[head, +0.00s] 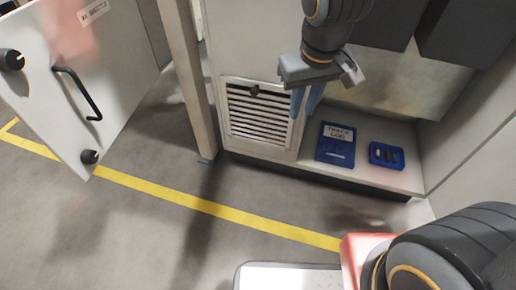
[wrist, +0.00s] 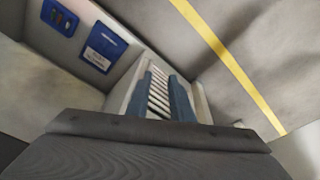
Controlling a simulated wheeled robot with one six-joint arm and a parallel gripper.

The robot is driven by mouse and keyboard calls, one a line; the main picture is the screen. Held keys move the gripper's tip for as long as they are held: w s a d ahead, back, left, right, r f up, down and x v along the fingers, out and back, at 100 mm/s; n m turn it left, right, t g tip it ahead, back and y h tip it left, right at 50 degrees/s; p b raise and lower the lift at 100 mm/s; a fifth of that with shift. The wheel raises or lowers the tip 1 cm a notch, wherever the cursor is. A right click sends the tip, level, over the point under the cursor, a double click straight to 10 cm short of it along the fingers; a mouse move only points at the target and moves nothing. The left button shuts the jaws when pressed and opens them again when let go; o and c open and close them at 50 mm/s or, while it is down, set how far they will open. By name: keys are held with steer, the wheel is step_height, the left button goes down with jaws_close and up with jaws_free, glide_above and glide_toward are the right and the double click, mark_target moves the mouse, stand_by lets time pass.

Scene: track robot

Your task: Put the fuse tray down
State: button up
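The fuse tray (head: 374,158) is a small blue tray with a few dark and light pieces in it. It sits flat on the pale cabinet floor at the right, and also shows in the wrist view (wrist: 70,26) at the upper left. My gripper (head: 304,112) is in front of the louvred vent, to the left of the tray and apart from it. Its two blue fingers (wrist: 163,97) stand apart in the wrist view, with only the vent seen between them. It is open and empty.
A blue track log (head: 336,157) lies left of the tray, and also shows in the wrist view (wrist: 101,48). The louvred vent (head: 258,116) is behind my fingers. A white cabinet door (head: 75,50) with a black handle stands open at the left. A yellow line (head: 210,207) crosses the clear floor.

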steer(key=s+a+r+n+g, duration=0.1)
steer(key=s+a, duration=0.3)
steer(key=s, duration=0.5)
steer(key=s+a+r+n+g+y, duration=0.1)
steer(key=s+a+r, duration=0.3)
steer(key=s, duration=0.5)
steer(key=shift+a+r+n+g, duration=0.2)
steer(key=shift+a+n+g, duration=0.1)
steer(key=shift+a+n, duration=0.45)
steer(key=shift+d+r, duration=0.15)
steer(key=shift+r, duration=0.05)
steer(key=shift+r+m+p, duration=0.25)
steer(key=shift+r+p, duration=0.4)
steer(key=shift+p, duration=0.15)
steer(key=shift+d+r+p, duration=0.1)
steer(key=shift+r+p, duration=0.2)
steer(key=shift+p, duration=0.05)
